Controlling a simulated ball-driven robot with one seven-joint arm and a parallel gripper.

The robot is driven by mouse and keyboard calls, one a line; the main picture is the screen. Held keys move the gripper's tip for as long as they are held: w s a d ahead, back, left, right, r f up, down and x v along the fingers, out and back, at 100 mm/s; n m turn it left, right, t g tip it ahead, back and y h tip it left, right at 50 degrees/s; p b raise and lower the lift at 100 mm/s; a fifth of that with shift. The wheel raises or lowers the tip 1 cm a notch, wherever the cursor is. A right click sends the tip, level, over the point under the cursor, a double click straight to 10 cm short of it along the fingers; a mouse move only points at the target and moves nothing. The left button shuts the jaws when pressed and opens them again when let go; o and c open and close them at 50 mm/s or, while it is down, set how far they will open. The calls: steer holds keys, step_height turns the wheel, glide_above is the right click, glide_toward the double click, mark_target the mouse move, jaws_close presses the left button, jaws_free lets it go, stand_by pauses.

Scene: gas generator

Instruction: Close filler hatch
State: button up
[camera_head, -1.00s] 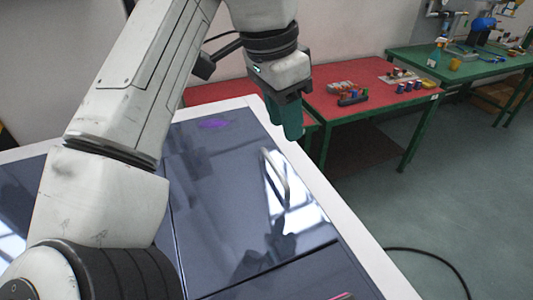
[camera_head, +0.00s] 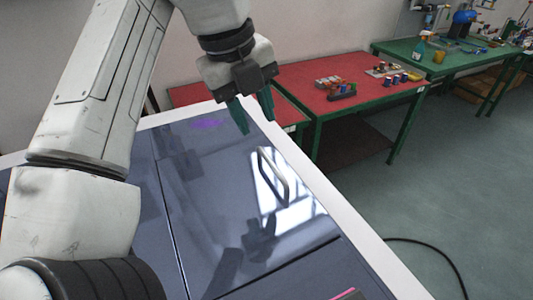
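The filler hatch (camera_head: 215,200) is a glossy dark panel in the top of the generator (camera_head: 372,262), which has a white rim. It looks flat and level with the panels around it, with thin seams along its left and front edges. A bent metal handle (camera_head: 273,177) stands on its right part. My gripper (camera_head: 256,126) hangs above the far edge of the panel, up and left of the handle. Its two green fingers are spread apart with nothing between them. It is apart from the handle.
A red-topped table (camera_head: 310,82) with small items stands behind the generator. A green workbench (camera_head: 450,60) with tools is at the far right. A black cable (camera_head: 435,255) lies on the open floor at right.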

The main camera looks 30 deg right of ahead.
mark_target(271, 163)
steer(key=b+x, duration=0.8)
steer(key=x, duration=0.2)
steer(key=shift+d+f, duration=0.1)
steer(key=shift+f, duration=0.15)
steer(key=shift+c, duration=0.2)
jaws_close()
stand_by(0.8)
steer(key=shift+o, duration=0.2)
jaws_free()
steer(key=p+v, duration=0.8)
steer(key=v, duration=0.2)
steer(key=shift+r+p, duration=0.35)
steer(key=shift+r, duration=0.05)
